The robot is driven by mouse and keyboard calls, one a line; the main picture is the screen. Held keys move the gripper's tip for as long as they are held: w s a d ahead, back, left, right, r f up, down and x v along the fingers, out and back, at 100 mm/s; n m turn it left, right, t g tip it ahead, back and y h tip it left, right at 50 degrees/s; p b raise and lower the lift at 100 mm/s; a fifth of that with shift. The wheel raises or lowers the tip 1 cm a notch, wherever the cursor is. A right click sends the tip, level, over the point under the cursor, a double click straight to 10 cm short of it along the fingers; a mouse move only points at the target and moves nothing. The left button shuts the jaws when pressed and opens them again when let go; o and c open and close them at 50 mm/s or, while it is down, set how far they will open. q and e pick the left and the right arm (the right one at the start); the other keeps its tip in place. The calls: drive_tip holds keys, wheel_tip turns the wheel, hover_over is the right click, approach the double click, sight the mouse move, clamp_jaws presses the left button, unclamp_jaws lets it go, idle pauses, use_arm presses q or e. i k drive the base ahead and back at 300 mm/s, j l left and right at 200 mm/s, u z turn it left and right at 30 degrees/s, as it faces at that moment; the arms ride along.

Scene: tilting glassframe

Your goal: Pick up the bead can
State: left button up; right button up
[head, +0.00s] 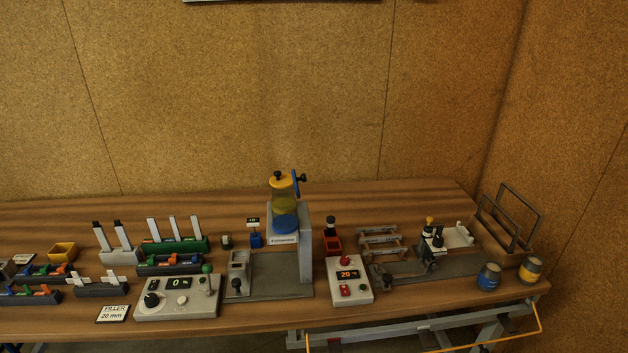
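Two small cans stand upright near the front right corner of the bench in the head view. One is a mostly blue can (489,276) with a yellowish mark. The other is a can with a yellow band (530,270), just to its right. The two stand a little apart. Their labels are too small to read, so I cannot tell which is the bead can. Neither of my grippers is in view, and nothing is holding the cans.
Two upright wire frames (510,215) stand behind the cans, near the cork wall. A filling machine with a yellow-topped hopper (285,205) stands mid-bench. The bench's front edge is close to the cans.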

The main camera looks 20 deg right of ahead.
sight(488, 279)
drive_tip(key=l+u, duration=0.2)
drive_tip(key=l, duration=0.85)
drive_tip(key=z, duration=0.45)
drive_tip(key=l+z, duration=0.15)
drive_tip(key=z, duration=0.8)
drive_tip(key=u, duration=0.45)
drive_tip(key=j+u, duration=0.15)
drive_tip(key=u, duration=0.8)
drive_tip(key=k+z, duration=0.1)
drive_tip(key=z, duration=1.4)
